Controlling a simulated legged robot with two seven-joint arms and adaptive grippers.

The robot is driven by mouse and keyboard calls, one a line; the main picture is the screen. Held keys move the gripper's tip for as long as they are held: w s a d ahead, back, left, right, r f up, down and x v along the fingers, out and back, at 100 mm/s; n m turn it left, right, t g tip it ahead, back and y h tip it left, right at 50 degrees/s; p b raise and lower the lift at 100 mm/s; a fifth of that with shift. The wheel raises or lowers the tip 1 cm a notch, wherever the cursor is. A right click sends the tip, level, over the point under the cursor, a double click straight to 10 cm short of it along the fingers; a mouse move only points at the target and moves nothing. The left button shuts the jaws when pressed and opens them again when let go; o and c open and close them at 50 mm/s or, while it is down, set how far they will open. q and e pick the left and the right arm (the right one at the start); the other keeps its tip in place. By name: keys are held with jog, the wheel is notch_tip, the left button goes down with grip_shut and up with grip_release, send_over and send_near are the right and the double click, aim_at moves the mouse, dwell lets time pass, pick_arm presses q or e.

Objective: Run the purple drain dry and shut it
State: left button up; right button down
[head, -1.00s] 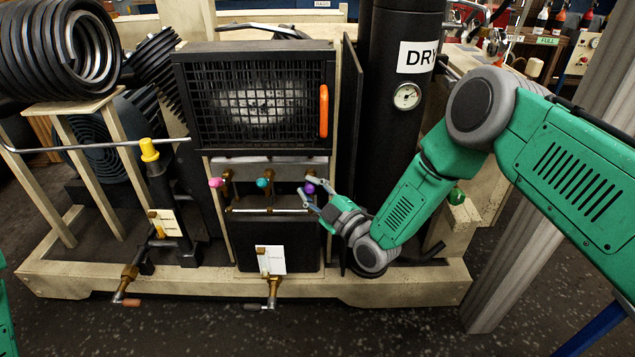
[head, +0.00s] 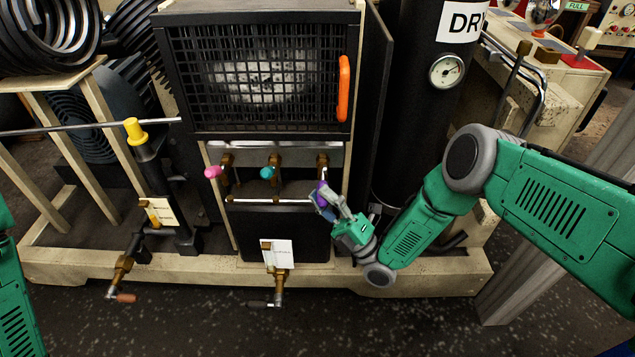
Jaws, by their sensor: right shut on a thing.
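The purple drain knob (head: 321,186) sits on the rightmost of three brass valves under the black grille, partly covered by my right gripper. My right gripper (head: 322,198) is shut on the purple knob, its arm coming in from the right. A pink knob (head: 212,171) and a teal knob (head: 267,172) sit on the other two valves to the left. A black box (head: 270,228) stands below the valves. I cannot tell whether anything runs from the purple drain. Of my left arm only a green part shows at the left edge; its gripper is out of view.
A black grille with an orange handle (head: 343,88) is above. A dark cylinder with a gauge (head: 447,71) stands behind my right arm. A yellow-capped post (head: 136,131) and brass valves with levers (head: 122,270) are at left. The floor in front is clear.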

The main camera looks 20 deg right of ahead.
jog(key=shift+s+f+n+g+y, duration=0.1)
jog(key=shift+f+n+g+y, duration=0.2)
jog(key=shift+f+n+y, duration=0.2)
jog(key=shift+n+y, duration=0.3)
jog(key=shift+n, duration=0.2)
jog(key=shift+d+g+b, duration=0.1)
jog(key=shift+g+b, duration=0.2)
jog(key=shift+g, duration=0.1)
jog(key=c, duration=1.4)
grip_release()
jog(key=shift+o, duration=0.2)
jog(key=shift+y, duration=0.3)
jog(key=v, duration=1.2)
